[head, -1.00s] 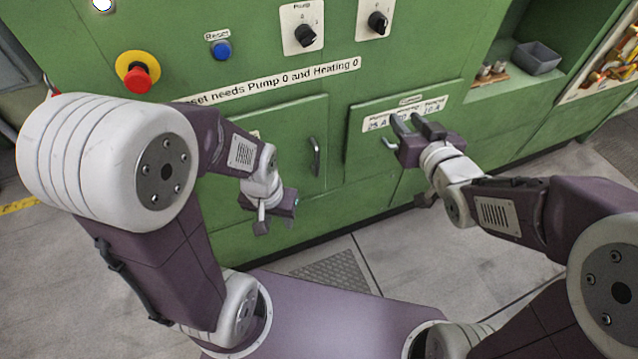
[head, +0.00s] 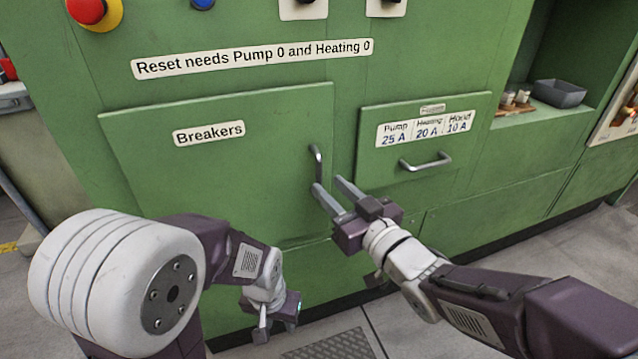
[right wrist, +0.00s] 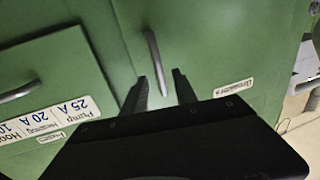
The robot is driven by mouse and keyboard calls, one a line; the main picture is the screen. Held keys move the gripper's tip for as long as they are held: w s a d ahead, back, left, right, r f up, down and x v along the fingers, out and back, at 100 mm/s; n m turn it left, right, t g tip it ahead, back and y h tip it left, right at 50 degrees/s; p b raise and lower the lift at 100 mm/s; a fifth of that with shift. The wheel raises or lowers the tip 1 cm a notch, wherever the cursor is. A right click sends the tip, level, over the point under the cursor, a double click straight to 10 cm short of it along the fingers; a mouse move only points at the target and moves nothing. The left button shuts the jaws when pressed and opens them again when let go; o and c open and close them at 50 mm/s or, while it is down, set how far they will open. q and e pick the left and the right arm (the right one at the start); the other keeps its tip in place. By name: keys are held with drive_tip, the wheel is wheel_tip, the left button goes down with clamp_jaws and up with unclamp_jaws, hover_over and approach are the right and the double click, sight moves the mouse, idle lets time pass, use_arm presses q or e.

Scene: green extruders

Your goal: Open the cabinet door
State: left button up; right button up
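The green cabinet door (head: 235,185) labelled "Breakers" looks closed. Its grey vertical handle (head: 317,164) is near the door's right edge. In the right wrist view the handle (right wrist: 156,62) hangs just beyond and roughly between my fingertips. My right gripper (head: 330,188) is open, with its two fingers pointing at the lower end of the handle; it also shows in the right wrist view (right wrist: 158,82). I cannot tell whether a finger touches the handle. My left gripper (head: 276,328) is low in front of the cabinet, pointing down and apart from the door; its finger gap is unclear.
To the right is a drawer (head: 430,140) labelled Pump, Heating and Hood, with a horizontal handle (head: 426,162). A red emergency button (head: 88,10) is at upper left. A grey bin (head: 559,93) stands in the niche at right. Floor below is open.

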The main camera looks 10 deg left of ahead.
sight(321, 179)
drive_tip(key=b+x, duration=0.1)
drive_tip(key=x, duration=0.4)
drive_tip(key=shift+w+a, duration=0.15)
clamp_jaws()
idle(1.2)
